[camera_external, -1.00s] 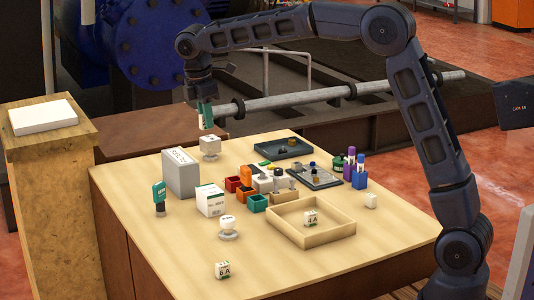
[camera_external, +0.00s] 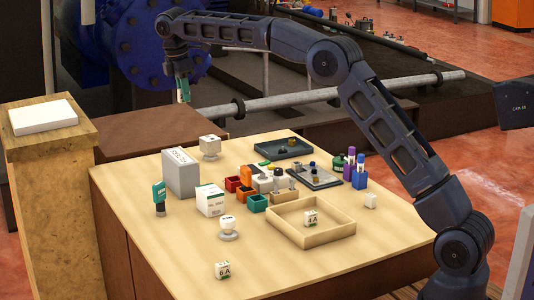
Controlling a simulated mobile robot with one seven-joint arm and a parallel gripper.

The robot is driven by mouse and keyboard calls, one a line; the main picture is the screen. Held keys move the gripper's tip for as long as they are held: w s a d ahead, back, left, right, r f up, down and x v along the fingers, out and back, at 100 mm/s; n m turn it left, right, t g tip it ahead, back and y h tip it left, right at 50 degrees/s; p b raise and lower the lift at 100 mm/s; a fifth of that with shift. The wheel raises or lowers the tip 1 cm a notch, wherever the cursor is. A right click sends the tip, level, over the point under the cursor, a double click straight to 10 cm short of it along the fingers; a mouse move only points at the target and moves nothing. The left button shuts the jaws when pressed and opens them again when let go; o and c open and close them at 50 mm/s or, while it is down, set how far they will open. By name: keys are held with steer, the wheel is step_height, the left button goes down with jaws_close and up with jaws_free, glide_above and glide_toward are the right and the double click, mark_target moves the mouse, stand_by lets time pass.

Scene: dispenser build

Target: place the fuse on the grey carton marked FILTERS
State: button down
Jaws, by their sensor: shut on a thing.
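My gripper (camera_external: 182,80) is shut on a small green-and-white piece, which I take to be the fuse (camera_external: 184,91); its marking is too small to read. It hangs upright in the air, above and behind the grey carton. The grey carton (camera_external: 181,175) stands upright at the back left of the wooden table, with dark lettering at its top that is hard to read. Its narrow top is bare. The fuse and the carton are clearly apart.
A wooden tray (camera_external: 330,241) holds a cube marked 4 A (camera_external: 311,218). The table's front left is mostly clear.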

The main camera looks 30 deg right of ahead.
mark_target(188, 163)
step_height(188, 163, down, 19)
steer(key=shift+r, duration=0.2)
stand_by(0.4)
steer(key=shift+f, duration=0.1)
steer(key=c, duration=1.3)
jaws_free()
steer(key=shift+c, duration=0.2)
step_height(188, 163, up, 12)
steer(key=a, duration=0.1)
steer(key=shift+a, duration=0.4)
steer(key=shift+d, duration=0.1)
